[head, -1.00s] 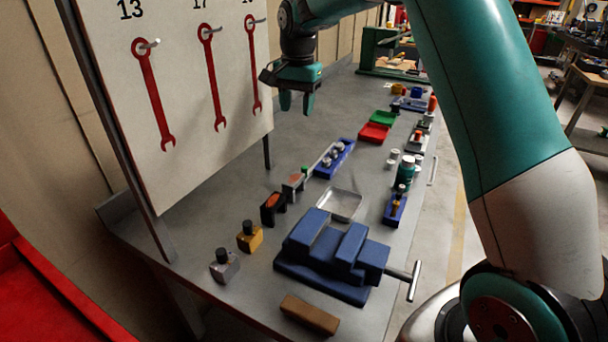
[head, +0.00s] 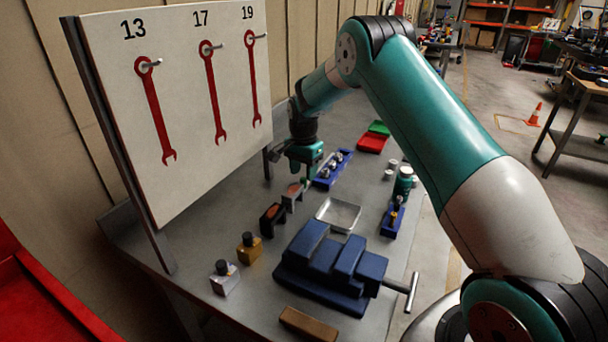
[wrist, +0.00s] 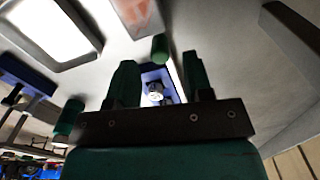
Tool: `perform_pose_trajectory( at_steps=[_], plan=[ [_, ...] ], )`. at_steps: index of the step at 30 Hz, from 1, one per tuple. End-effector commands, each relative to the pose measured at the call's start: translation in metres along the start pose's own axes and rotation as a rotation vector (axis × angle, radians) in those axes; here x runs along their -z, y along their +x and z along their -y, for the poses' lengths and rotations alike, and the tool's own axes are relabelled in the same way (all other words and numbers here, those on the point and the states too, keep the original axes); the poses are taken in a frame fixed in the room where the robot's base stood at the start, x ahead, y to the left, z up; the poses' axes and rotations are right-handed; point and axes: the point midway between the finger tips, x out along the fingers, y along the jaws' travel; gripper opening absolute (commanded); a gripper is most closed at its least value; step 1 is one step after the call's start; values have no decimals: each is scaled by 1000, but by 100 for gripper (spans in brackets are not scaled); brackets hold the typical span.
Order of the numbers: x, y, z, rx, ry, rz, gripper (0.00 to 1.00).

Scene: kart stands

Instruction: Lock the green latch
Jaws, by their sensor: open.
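A small green knob (wrist: 160,48) shows in the wrist view, just beyond the gap between my fingertips. It appears to belong to the grey block with an orange-red top (head: 292,196), beside my fingers in the head view. My gripper (head: 305,175) points down over the bench there, largely hiding the knob and the bar seen earlier beside it. In the wrist view my gripper (wrist: 160,72) is open with nothing between its fingers. I cannot tell whether the fingers touch the knob, or how the latch stands.
A blue tray (head: 322,183) with silver round parts lies under and behind my gripper. A black holder (head: 272,218), a silver tray (head: 338,214) and a blue vise (head: 330,265) stand nearer. The wrench board (head: 185,100) rises at left, close to my wrist.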

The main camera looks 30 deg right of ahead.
Motion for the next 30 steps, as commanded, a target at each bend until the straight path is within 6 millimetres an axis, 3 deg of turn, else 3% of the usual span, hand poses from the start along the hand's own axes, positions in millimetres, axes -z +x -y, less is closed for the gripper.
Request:
perform_pose_trajectory(
  at_steps=[6, 16, 17, 23, 30],
  plan=[
    [0, 23, 0, 0, 0, 0, 46],
    [0, 28, 0, 1, 0, 0, 46],
    [0, 28, 0, 1, 0, 0, 44],
    [0, 27, 0, 1, 0, 0, 0],
    [7, 28, 0, 2, 1, -1, 0]
  ],
)
